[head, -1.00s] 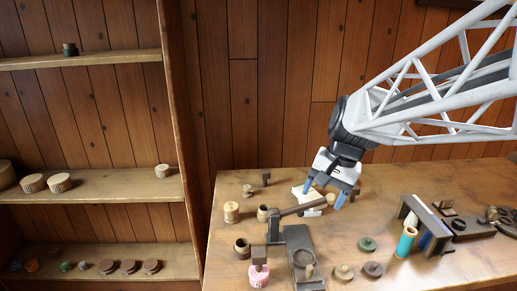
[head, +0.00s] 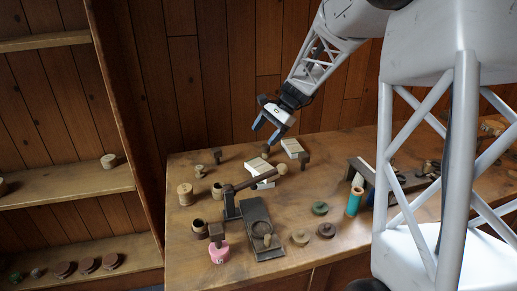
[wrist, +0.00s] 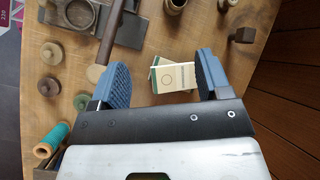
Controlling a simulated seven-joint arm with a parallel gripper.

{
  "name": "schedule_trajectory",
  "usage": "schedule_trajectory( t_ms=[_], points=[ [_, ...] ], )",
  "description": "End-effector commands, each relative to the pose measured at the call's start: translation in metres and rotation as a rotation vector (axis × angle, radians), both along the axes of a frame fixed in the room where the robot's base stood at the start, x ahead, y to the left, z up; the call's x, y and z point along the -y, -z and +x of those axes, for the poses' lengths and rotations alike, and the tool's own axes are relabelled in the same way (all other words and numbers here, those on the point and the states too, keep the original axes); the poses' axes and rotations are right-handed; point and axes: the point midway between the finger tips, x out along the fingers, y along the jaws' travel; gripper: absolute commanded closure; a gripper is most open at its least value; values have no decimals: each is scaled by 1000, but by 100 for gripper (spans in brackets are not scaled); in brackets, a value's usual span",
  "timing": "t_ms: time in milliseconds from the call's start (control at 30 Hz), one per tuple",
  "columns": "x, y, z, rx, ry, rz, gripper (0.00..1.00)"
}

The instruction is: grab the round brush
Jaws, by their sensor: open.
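I cannot pick out the round brush for sure. A dark stubby piece with a wider head (head: 217,155) stands at the back left of the bench. It seems to show in the wrist view too (wrist: 243,35), right of and beyond my fingers. A similar dark piece (head: 304,158) stands by the pale boxes. A small dark piece (head: 265,150) sits just below my gripper in the head view, partly hard to make out. My gripper (head: 267,131) is open and empty, above the back of the bench. Its blue fingers spread over a pale box (wrist: 175,78).
A long wooden bar (head: 250,181) with a pale round end lies near the boxes. A dark tray (head: 258,218), a pink piece (head: 219,252), a teal thread spool (head: 354,201) and small discs (head: 320,208) stand towards the front. Turned spools (head: 186,194) crowd the left.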

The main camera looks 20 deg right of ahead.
Motion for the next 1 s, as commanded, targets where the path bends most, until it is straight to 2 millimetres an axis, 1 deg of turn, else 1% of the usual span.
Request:
schedule_trajectory(
  t_ms=[33,400,667,1000],
  points=[
    [6,6,12,-16,22,19,29],
    [44,49,90,-134,182,173,29],
    [76,85,140,-213,285,284,29],
    [122,140,197,-313,410,433,29]
  ],
)
